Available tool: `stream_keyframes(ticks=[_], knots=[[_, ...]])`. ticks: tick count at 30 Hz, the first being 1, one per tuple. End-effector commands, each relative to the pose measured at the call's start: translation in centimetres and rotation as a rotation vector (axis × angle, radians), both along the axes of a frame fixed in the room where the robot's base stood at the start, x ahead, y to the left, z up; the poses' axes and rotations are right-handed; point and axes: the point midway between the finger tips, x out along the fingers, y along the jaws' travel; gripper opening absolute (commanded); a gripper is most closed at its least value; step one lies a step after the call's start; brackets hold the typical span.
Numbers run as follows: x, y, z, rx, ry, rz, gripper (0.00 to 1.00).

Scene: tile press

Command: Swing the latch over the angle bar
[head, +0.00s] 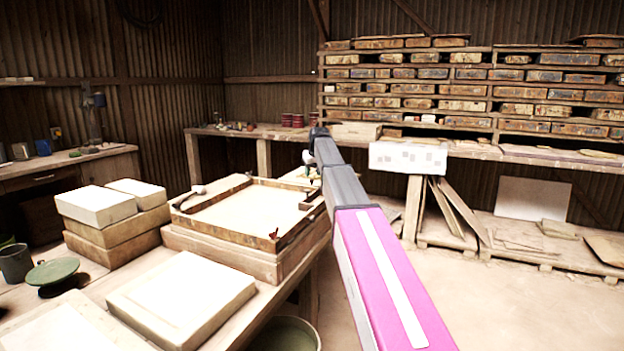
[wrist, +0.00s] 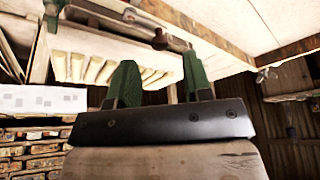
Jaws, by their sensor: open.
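The tile press frame (head: 250,205) is a shallow wooden tray with a pale bed, on a thick wooden base. Dark bars (head: 298,228) run along its edges. A small reddish fitting (head: 274,234) stands at the near right corner. My gripper (head: 312,168) is by the frame's far right side, mostly hidden by my arm. In the wrist view its two green fingers (wrist: 160,65) are apart with nothing between them. Just beyond the fingertips, a rusty fitting (wrist: 160,39) sits on a metal bar (wrist: 122,18); I cannot tell for certain whether it is the latch. No contact is visible.
A pale slab (head: 180,298) lies in front of the press, and stacked blocks (head: 115,212) stand left. A white box (head: 408,157) is beyond my arm, by the back bench. In the wrist view, wooden slats (wrist: 95,68) lie close to the left finger.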

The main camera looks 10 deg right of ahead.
Motion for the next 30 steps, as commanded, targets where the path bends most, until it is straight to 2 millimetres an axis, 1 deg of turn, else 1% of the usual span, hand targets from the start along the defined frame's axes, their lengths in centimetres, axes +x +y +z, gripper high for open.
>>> stream_keyframes(ticks=[1,7,12,19,20,21,23,24,30], knots=[[0.3,0.1,-0.8,0.000,0.002,0.000,0.46],[1.1,0.2,-2.7,0.000,0.001,0.000,0.46],[1.3,0.3,-3.2,0.000,0.000,0.000,0.46],[1.3,0.3,-3.2,0.000,0.000,0.000,0.46],[1.3,0.3,-3.2,0.000,0.000,0.000,0.36],[1.3,0.3,-3.2,0.000,0.000,0.000,0.23],[1.3,0.3,-3.2,0.000,0.000,0.000,0.04],[1.3,0.3,-3.2,0.000,0.000,0.000,0.00],[1.3,0.3,-3.2,0.000,0.000,0.004,0.00]])
